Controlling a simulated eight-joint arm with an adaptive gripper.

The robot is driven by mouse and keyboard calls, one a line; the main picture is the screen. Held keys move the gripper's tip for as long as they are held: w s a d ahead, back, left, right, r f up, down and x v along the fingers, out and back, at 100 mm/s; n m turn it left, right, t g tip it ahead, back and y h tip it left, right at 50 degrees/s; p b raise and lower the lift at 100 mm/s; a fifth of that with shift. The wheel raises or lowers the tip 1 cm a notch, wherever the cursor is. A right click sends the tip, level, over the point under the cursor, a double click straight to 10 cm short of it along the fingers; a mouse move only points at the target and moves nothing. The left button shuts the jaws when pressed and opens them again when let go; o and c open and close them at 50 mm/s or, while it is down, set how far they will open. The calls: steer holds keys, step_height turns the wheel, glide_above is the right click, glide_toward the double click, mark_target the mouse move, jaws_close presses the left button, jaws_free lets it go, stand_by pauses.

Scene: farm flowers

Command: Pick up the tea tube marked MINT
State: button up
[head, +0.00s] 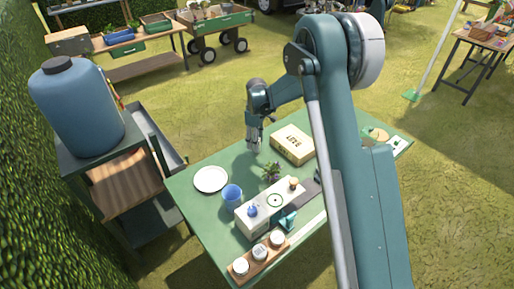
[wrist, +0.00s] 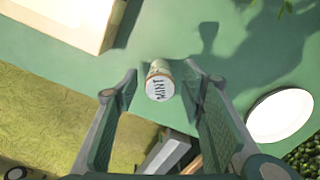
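The tea tube (wrist: 159,86) shows in the wrist view with its pale round end toward the camera, marked MINT in dark letters. It sits at the green table top, between the tips of my gripper's two fingers (wrist: 161,82). The fingers are open, with a visible gap on each side of the tube. How far down the fingertips reach along it, I cannot tell. In the head view my gripper (head: 254,148) points down over the far left edge of the table (head: 190,205); I cannot make out the tube there.
A cream lettered box (head: 292,144) lies to the right of my gripper; its edge shows in the wrist view (wrist: 70,22). A white plate (head: 211,179), blue cup (head: 232,195), small plant (head: 271,171) and wooden rack of white-topped jars (head: 260,258) stand nearer.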

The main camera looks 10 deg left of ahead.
steer(key=shift+c, duration=0.2)
steer(key=c, duration=1)
steer(key=shift+r, duration=0.1)
steer(key=shift+r+p, duration=0.5)
steer(key=shift+r, duration=4.4)
